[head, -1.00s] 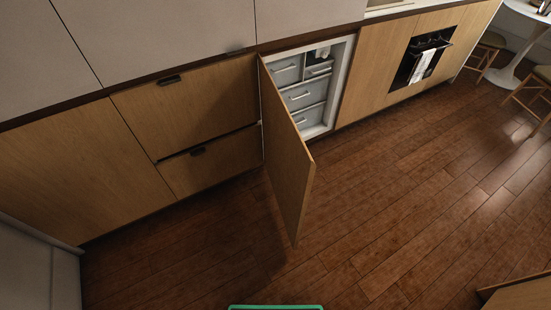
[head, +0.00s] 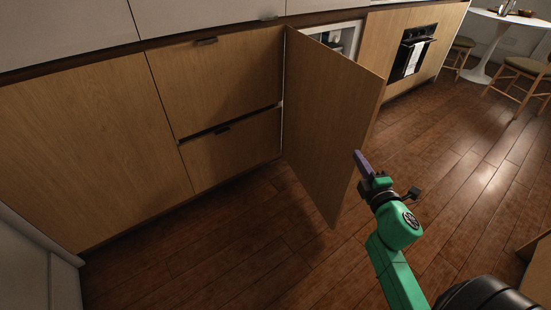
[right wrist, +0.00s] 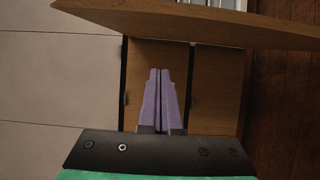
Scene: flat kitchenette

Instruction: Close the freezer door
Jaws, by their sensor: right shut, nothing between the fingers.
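The freezer door (head: 328,120) is a wooden panel standing wide open, sticking out from the cabinet row into the room. It hides most of the freezer interior (head: 343,38), whose upper part shows above the door. My right gripper (head: 358,155) is just right of the door's free edge in the head view, shut and empty. In the right wrist view the shut purple fingers (right wrist: 160,75) point at the cabinet fronts, and the door (right wrist: 190,28) crosses the top of the picture. I cannot tell whether the fingers touch the door. My left gripper is out of view.
Wooden drawers (head: 220,90) stand left of the freezer. An oven (head: 411,52) with a white towel is farther right. A round white table (head: 505,17) and stools (head: 520,70) stand at the far right. The wooden floor (head: 240,240) is clear in front of the drawers.

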